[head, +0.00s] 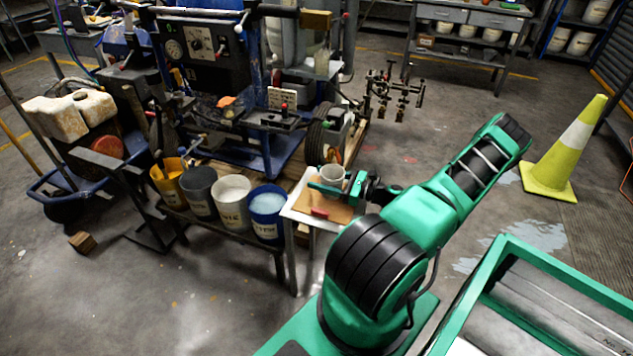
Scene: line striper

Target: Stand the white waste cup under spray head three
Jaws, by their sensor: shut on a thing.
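The white waste cup (332,173) is upright, with its open top facing up, over a small side table (297,213). My gripper (336,185) is shut on the cup from the right, and a green finger crosses the cup's lower front. I cannot tell whether the cup's base touches the table's brown board. A metal spray-head bar (394,94) with several heads hangs behind and to the right of the cup, beside the blue striper machine (203,55). The heads are too small to tell which is number three.
Yellow, grey, white and blue buckets (233,198) stand on a low bench left of the side table. A red item (320,213) lies on the brown board. A yellow cone (562,155) stands at right. Floor between cone and spray heads looks clear.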

